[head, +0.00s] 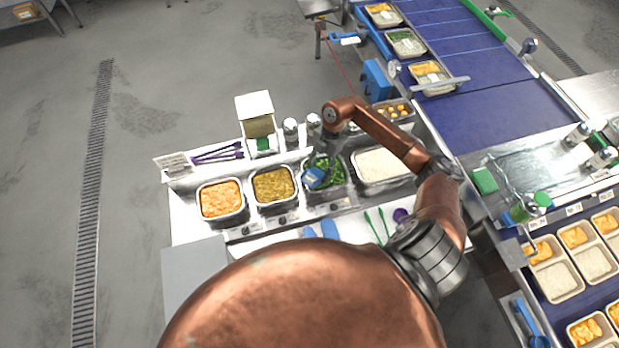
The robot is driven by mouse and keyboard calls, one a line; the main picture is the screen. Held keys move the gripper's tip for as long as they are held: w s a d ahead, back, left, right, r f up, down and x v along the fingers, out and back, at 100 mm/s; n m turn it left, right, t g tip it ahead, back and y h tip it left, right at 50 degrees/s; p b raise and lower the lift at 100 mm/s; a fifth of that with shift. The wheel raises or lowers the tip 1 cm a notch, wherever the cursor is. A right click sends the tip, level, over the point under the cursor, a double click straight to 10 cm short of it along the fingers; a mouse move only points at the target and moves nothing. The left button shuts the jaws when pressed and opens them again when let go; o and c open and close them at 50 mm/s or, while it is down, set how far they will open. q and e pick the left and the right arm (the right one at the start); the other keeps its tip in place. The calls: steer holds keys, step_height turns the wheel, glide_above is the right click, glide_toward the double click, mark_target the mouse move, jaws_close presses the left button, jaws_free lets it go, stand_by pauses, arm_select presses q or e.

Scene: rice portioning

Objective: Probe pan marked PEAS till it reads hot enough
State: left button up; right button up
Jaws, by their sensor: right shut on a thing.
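The pan of green peas (336,179) sits in the counter, third from the left in a row of pans. Its marking is too small to read. My right gripper (316,164) is over the left side of this pan, pointing down, and is shut on a blue-headed probe (313,178). The probe's head is at the pan's left part. Its tip is hidden, so I cannot tell whether it is in the peas. No reading can be made out. My left gripper is not in view.
Pans of orange food (221,199), yellowish food (273,185) and white rice (380,166) flank the peas. Shakers (290,128) and a box (256,112) stand behind. Green-handled utensils (376,226) lie in front. A blue conveyor (480,100) with trays runs at right.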

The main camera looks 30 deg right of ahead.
step_height(320, 180, up, 9)
steer(key=p, duration=0.7)
steer(key=shift+r, duration=0.2)
